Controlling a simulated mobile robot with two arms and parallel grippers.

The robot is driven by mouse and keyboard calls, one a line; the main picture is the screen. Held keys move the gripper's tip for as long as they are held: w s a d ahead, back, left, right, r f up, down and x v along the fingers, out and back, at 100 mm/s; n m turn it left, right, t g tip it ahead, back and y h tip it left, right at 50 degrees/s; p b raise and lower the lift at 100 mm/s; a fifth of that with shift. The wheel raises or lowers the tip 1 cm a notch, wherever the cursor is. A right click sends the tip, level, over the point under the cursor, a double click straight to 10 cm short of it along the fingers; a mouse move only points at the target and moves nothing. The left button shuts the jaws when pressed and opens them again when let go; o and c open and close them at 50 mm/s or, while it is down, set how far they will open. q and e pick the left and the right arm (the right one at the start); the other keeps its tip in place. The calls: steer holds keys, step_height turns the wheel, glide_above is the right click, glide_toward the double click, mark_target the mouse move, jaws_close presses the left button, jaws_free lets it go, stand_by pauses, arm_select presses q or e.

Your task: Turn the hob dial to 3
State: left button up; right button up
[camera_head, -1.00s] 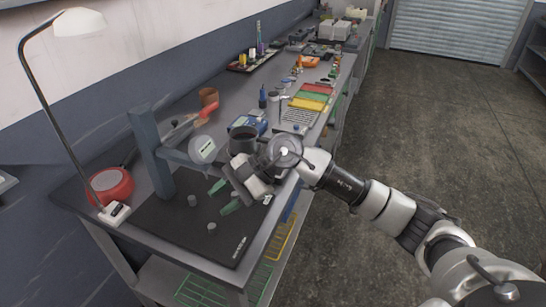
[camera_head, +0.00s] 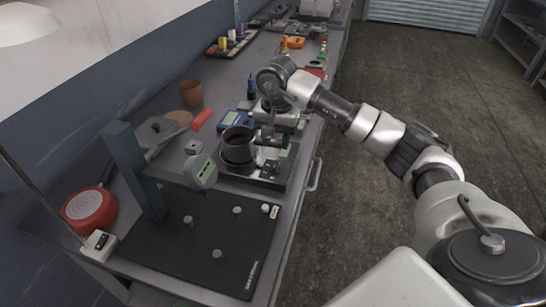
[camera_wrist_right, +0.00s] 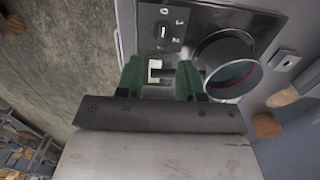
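The hob (camera_head: 253,173) is a dark flat unit on the bench, with a dark pot (camera_head: 238,146) standing on it. In the right wrist view the hob's dark panel (camera_wrist_right: 262,25) carries the dial (camera_wrist_right: 162,34), with the marks 0, 1 and 2 legible around it. The dial's exact setting is too small to read. My right gripper (camera_wrist_right: 159,78) has its two green fingers apart, short of the dial. The dial is not between them. In the head view my right gripper (camera_head: 272,143) is beside the pot, over the hob. My left gripper is not in view.
A black mat (camera_head: 205,250) with several small pegs lies in front. A grey stand (camera_head: 135,170) carries a round gauge (camera_head: 201,171) near the pot. A red pan (camera_head: 90,210) and a brown cup (camera_head: 191,93) stand along the wall side.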

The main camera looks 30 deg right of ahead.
mark_target(275, 164)
step_height(275, 164, down, 4)
steer(key=shift+r+p, duration=0.15)
steer(key=shift+p, duration=0.2)
steer(key=shift+w+f, duration=0.2)
steer(key=shift+f, duration=0.65)
step_height(275, 164, down, 3)
steer(key=shift+r+p, duration=0.1)
steer(key=shift+p, duration=0.25)
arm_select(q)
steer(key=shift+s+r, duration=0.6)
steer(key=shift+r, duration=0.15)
arm_select(e)
jaws_close()
